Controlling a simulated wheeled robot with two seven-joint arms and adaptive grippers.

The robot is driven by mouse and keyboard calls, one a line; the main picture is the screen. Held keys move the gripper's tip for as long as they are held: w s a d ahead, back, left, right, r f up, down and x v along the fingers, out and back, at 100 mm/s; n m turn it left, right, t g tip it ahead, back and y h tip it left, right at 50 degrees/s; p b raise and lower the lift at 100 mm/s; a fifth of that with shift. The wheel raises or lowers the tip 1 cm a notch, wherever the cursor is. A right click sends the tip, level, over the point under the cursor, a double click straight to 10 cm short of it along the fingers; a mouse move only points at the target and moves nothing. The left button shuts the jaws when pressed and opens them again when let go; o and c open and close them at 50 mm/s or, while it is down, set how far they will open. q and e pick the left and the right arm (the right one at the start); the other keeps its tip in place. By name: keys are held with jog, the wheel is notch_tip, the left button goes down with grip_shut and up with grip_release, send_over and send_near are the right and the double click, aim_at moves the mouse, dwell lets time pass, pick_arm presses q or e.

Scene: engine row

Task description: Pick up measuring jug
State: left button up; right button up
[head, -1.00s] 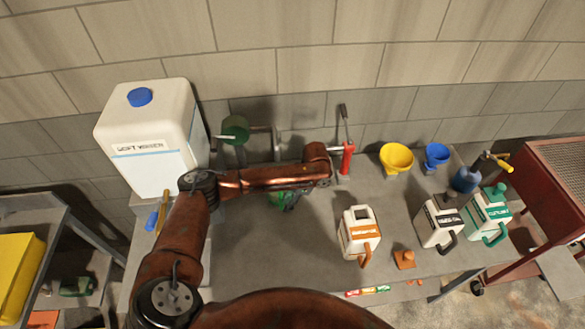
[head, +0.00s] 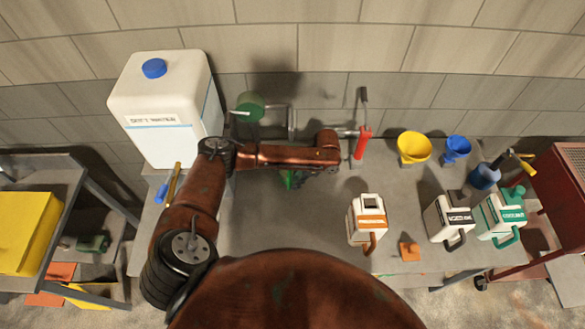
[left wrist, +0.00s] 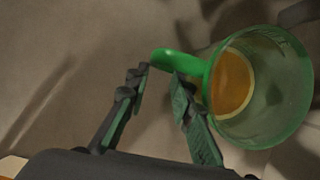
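The measuring jug is a see-through green vessel (left wrist: 282,100) with amber showing at its bottom, on the right of the left wrist view. Its green handle points left, toward my left gripper (left wrist: 160,76). The two fingers are apart, with the handle's end at the gap between their tips; I cannot tell whether they touch it. In the head view only a green sliver of the jug (head: 290,180) shows; my left arm covers the rest. My left gripper is mostly hidden there under the wrist. My right gripper is out of view.
A large white container (head: 165,110) stands left on the bench. A red-handled tool (head: 363,142) is behind right of my wrist. An orange-labelled can (head: 367,220), two more cans, a yellow funnel (head: 413,148) and a blue funnel (head: 456,149) stand to the right.

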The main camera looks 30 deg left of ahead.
pick_arm(q)
jog(key=s+f, duration=0.1)
jog(key=a+f, duration=0.1)
jog(key=shift+s+a+f+p, duration=0.15)
jog(key=shift+s+f+p, duration=0.15)
jog(key=shift+s+f, duration=0.1)
jog(key=shift+w+f, duration=0.2)
jog(key=shift+f, duration=0.1)
jog(key=shift+s+r, duration=0.1)
jog(key=shift+s, duration=0.1)
jog(key=shift+c, duration=1.2)
jog(key=c, duration=0.3)
jog(key=shift+w, duration=0.1)
grip_shut()
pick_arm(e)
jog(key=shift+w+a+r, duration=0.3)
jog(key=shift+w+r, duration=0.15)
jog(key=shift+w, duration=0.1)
pick_arm(q)
jog(key=shift+w, duration=0.1)
